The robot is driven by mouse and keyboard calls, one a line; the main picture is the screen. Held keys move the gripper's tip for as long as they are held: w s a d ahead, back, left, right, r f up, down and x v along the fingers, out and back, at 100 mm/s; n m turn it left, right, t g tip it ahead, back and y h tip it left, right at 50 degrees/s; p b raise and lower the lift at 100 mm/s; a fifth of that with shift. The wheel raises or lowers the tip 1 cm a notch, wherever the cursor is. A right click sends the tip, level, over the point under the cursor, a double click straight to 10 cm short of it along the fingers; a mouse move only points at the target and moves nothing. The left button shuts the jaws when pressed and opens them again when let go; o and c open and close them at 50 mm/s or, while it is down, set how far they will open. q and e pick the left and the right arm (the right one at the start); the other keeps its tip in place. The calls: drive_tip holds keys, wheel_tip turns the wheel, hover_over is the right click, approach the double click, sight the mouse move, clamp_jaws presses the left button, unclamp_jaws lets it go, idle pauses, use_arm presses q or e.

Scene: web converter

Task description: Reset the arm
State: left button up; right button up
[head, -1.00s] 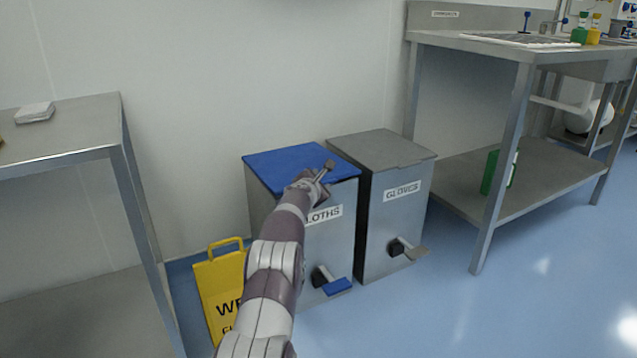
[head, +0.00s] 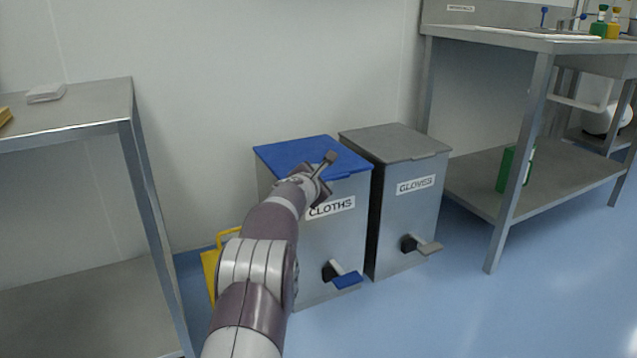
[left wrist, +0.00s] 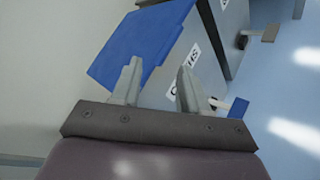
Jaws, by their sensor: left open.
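My left gripper (head: 326,166) reaches out from the bottom of the head view, in front of the blue-lidded bin marked CLOTHS (head: 335,235). In the left wrist view its two fingers (left wrist: 157,85) are apart with nothing between them. The blue lid (left wrist: 140,42) lies beyond the fingers there. The lid is closed in the head view. My arm hides part of the bin's left side and front. My right gripper is in neither view.
A grey bin marked GLOVES (head: 405,215) stands to the right. A yellow sign (head: 210,268) is partly behind my arm. A steel table (head: 70,118) stands at left, a steel bench (head: 500,42) at right. Blue floor is clear in front (head: 430,320).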

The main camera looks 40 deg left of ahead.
use_arm(q)
drive_tip(key=shift+s+d, duration=0.1)
drive_tip(key=shift+s, duration=0.2)
idle(0.4)
